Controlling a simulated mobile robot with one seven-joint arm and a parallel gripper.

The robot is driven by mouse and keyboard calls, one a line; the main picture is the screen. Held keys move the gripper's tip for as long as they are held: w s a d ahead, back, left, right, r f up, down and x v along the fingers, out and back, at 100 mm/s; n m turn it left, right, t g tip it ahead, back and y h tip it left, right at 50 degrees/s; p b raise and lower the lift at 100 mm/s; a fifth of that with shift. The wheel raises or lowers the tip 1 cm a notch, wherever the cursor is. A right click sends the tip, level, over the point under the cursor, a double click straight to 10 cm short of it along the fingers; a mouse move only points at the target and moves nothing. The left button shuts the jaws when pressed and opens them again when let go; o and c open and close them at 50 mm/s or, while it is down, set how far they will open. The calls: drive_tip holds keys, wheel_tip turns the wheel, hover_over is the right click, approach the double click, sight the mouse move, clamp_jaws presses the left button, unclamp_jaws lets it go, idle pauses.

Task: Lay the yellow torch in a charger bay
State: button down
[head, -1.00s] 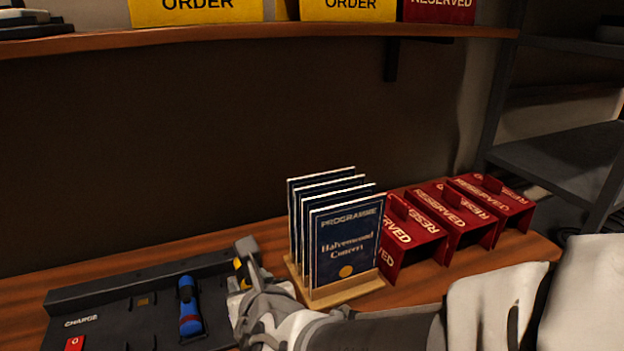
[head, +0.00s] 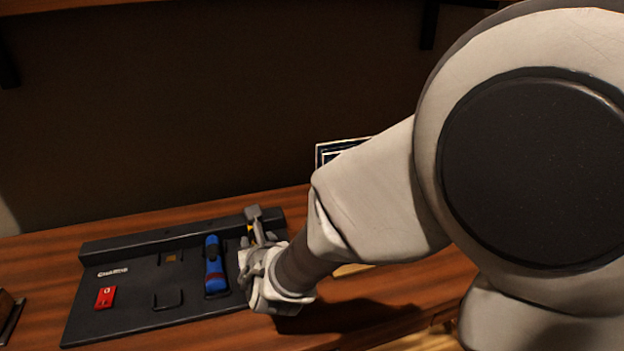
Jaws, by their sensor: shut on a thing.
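The charger (head: 130,294) is a dark tray with a raised back bar on the wooden desk. A blue torch (head: 215,270) lies in one of its bays. To the left of the blue torch is an empty bay (head: 168,300) with a small brass contact. My gripper (head: 254,228) is at the right end of the charger, right of the blue torch. It is shut on the yellow torch (head: 250,229), of which only a small yellow part shows between the fingers. The rest of the torch is hidden by my gripper and arm, so I cannot tell whether it touches the charger.
A red switch (head: 105,297) sits at the charger's left side. My arm covers most of the right side, with only the top of the programme stand (head: 340,150) showing behind it. A dark object (head: 8,315) is at the left edge.

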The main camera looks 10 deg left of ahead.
drive_tip(key=shift+f, duration=0.8)
drive_tip(key=shift+f, duration=0.1)
drive_tip(key=shift+f+b, duration=0.15)
drive_tip(key=shift+b, duration=0.2)
drive_tip(key=shift+c, duration=1.8)
unclamp_jaws()
